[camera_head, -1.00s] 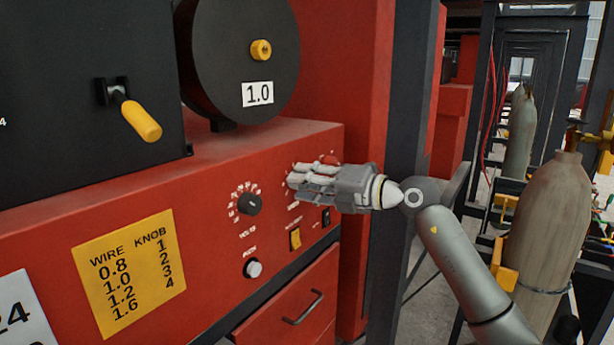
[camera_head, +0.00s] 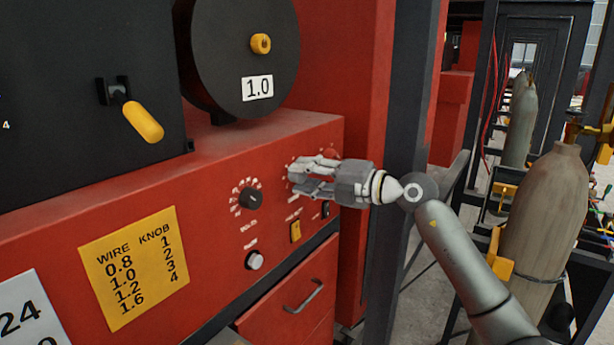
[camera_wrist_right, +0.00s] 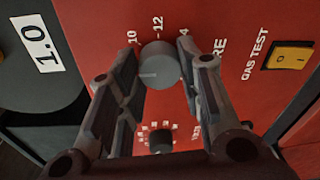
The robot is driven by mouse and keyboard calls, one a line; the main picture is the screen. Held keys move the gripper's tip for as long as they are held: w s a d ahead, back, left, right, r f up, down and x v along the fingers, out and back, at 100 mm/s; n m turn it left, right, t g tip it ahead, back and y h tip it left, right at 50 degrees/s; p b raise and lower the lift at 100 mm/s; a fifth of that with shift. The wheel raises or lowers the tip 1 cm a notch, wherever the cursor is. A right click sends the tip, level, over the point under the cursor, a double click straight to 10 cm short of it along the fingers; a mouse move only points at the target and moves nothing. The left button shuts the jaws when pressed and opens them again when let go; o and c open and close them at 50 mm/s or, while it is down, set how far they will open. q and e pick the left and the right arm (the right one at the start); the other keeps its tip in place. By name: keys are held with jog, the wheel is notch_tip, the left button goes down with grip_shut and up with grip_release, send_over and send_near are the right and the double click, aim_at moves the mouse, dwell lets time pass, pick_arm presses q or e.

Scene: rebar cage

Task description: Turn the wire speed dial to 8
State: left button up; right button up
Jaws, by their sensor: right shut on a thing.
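The wire speed dial (camera_wrist_right: 160,66) is a grey round knob in the right wrist view, with a pale mark on its face. Printed 10, 12 and part of a 4 show around it; other numbers are covered. I cannot tell which number the mark points at. My right gripper (camera_head: 293,180) reaches the red panel from the right in the head view, and its fingers hide the dial there. In the wrist view the two fingers stand on either side of the dial, shut on it. My left gripper is not in view.
A black dial (camera_head: 250,198) with a ring of white marks sits left of my fingers, above a pale knob (camera_head: 254,260). A yellow switch (camera_head: 295,231) lies just below my gripper. A yellow chart (camera_head: 134,267) is on the panel. Gas cylinders (camera_head: 545,220) stand at the right.

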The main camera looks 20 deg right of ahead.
jog(key=o, duration=1)
jog(key=shift+o, duration=0.2)
jog(key=v, duration=1.2)
jog(key=shift+w+f, duration=0.1)
